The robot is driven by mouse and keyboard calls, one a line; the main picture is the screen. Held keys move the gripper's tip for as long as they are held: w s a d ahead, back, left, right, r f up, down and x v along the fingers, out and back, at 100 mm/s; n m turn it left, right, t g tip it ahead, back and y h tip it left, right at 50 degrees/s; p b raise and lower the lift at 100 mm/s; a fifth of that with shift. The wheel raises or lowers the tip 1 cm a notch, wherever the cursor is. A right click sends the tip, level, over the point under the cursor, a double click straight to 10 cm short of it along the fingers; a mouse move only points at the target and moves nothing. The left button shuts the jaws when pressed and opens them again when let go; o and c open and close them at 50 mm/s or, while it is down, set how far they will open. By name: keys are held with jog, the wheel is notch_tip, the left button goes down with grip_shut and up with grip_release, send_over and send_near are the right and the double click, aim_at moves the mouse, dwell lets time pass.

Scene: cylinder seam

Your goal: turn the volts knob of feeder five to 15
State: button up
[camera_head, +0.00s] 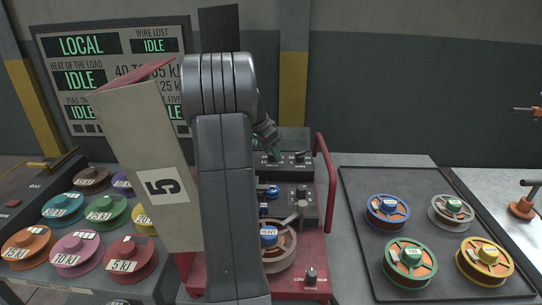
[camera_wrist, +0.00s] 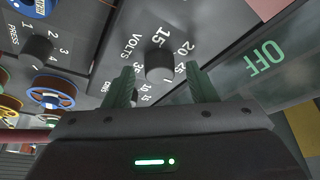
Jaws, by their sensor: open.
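Feeder five is the red-framed machine whose open cream door (camera_head: 165,187) bears a 5. In the wrist view its black volts knob (camera_wrist: 158,62) sits on a dark panel beside the word VOLTS, ringed by white numbers including 15, 20 and 25. My gripper (camera_wrist: 160,70) is open, with one green finger on each side of the knob; I cannot tell whether either touches it. The knob's setting is not clear. In the head view my gripper (camera_head: 273,155) is small at the panel, and my arm hides much of the machine.
A PRESS knob (camera_wrist: 38,47) is to the left in the wrist view, and a screen reading OFF (camera_wrist: 265,58) to the right. A red handle (camera_head: 328,185) rises at the machine's right side. A black tray (camera_head: 365,240) with spools lies farther right.

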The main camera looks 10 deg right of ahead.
jog(key=c, duration=1)
jog(key=shift+o, duration=0.2)
